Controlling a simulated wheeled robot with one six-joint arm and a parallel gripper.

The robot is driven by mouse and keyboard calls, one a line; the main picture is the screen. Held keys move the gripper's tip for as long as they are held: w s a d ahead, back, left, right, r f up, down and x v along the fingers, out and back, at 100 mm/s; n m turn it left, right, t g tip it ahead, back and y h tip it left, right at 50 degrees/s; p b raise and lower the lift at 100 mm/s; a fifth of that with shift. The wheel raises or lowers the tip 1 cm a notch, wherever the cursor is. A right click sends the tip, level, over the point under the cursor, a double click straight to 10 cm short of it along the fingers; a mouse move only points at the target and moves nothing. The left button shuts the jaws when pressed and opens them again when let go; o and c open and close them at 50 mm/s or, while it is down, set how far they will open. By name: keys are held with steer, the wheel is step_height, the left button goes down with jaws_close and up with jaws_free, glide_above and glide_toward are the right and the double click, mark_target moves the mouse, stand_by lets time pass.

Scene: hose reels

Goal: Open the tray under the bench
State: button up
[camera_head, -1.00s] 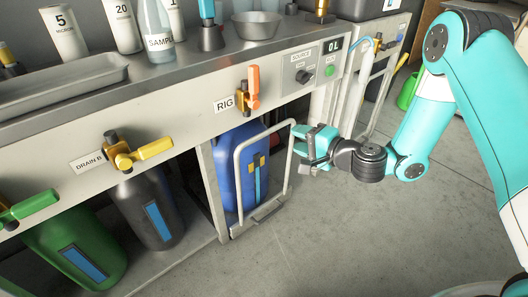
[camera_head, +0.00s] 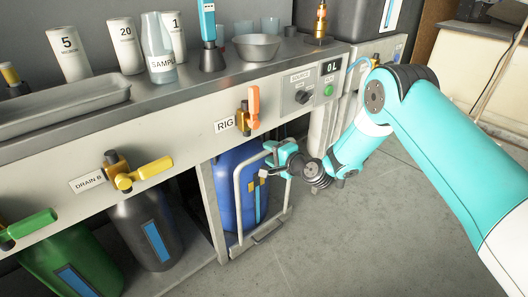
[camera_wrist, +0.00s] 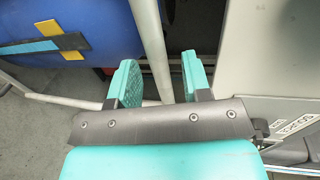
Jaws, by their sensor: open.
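The tray (camera_head: 258,233) under the bench is a low grey base carrying a blue cylinder (camera_head: 226,185). A pale tubular frame (camera_head: 238,200) stands upright at its front like a handle. My gripper (camera_head: 276,160) is open at the upper right corner of this frame. In the wrist view, a tube of the frame (camera_wrist: 150,40) runs between the two teal fingers of my gripper (camera_wrist: 160,80). The fingers stand apart on either side of it, and I cannot tell if either touches it. The blue cylinder (camera_wrist: 100,15) shows at upper left there.
The bench front (camera_head: 190,140) above carries an orange RIG valve handle (camera_head: 253,107) and a yellow DRAIN B handle (camera_head: 145,172). A dark cylinder (camera_head: 145,225) and a green one (camera_head: 70,260) stand left of the tray. The floor (camera_head: 350,240) in front and to the right is clear.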

steer(key=x, duration=0.3)
steer(key=shift+w+a+b, duration=0.15)
steer(key=shift+w+b, duration=0.05)
steer(key=shift+b, duration=0.1)
jaws_close()
steer(key=shift+s+f, duration=0.1)
